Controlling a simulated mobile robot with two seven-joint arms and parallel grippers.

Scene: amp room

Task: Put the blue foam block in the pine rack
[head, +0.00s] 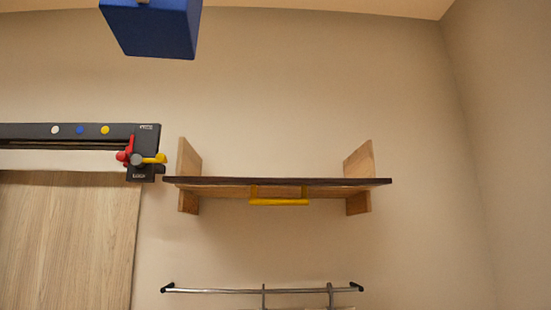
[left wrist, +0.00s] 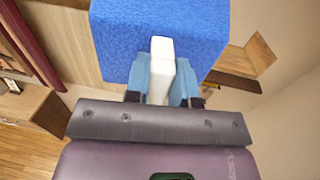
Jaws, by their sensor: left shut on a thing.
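The blue foam block (head: 152,30) hangs at the top of the head view, cut off by the frame edge. It fills the upper middle of the left wrist view (left wrist: 180,35). My left gripper (left wrist: 163,85) is shut on a white piece that stands against the block, and holds the block up. The pine rack (head: 189,160) is on the wall at mid-height, with two pine side panels and a dark shelf board (head: 280,182). The board's top looks bare, seen nearly edge-on. In the head view the block is above and left of the rack, apart from it.
A yellow bracket-like piece (head: 278,201) hangs under the shelf board. A black rail (head: 75,130) with a red and yellow fitting lies close to the rack's left end. A metal bar (head: 262,290) is below. The wall above the rack is clear.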

